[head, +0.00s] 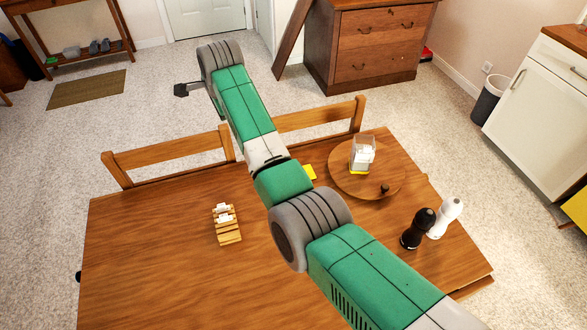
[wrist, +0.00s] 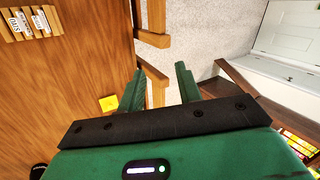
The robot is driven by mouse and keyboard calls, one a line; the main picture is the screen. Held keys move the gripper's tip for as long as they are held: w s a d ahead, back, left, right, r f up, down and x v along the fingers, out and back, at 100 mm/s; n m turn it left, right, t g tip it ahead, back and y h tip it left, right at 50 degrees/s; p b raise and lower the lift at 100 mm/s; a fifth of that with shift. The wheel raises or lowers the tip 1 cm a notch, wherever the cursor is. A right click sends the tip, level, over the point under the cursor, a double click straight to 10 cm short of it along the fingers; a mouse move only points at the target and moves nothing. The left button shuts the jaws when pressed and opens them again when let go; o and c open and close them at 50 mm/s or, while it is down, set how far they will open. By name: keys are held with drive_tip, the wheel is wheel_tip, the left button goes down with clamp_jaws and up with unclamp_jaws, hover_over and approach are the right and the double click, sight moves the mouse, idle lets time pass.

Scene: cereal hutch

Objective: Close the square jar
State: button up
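The square jar (head: 363,156) is a clear container with white contents and yellow near its base. It stands upright on a round wooden board (head: 345,183) at the right back of the table in the head view. A flat yellow piece (head: 310,172) lies on the table left of the board, partly behind my arm; it also shows in the wrist view (wrist: 108,103). I cannot tell whether it is the jar's lid. My gripper (wrist: 160,78) is open and empty, with its green fingers apart. It is away from the jar, which is not visible in the wrist view.
A wooden rack with white cards (head: 227,230) stands left on the table (head: 150,250). A dark knob (head: 384,189) is on the board's front edge. Black (head: 418,228) and white (head: 446,217) mills stand at right. Chairs (head: 175,155) line the back edge.

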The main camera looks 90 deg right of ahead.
drive_tip(key=s+d+f+m+g+y+b, duration=0.25)
drive_tip(key=s+f+m+b, duration=0.25)
drive_tip(key=s+f, duration=0.7)
drive_tip(key=m+y+b, duration=0.3)
drive_tip(key=m+b, duration=0.1)
hover_over(305, 169)
drive_tip(key=shift+g, duration=0.25)
wheel_tip(305, 169, down, 6)
drive_tip(key=shift+f, duration=0.25)
drive_tip(key=shift+f+b, duration=1.75)
drive_tip(key=shift+f, duration=0.55)
drive_tip(key=shift+f+b, duration=1.55)
drive_tip(key=shift+b, duration=0.05)
drive_tip(key=shift+r, duration=0.15)
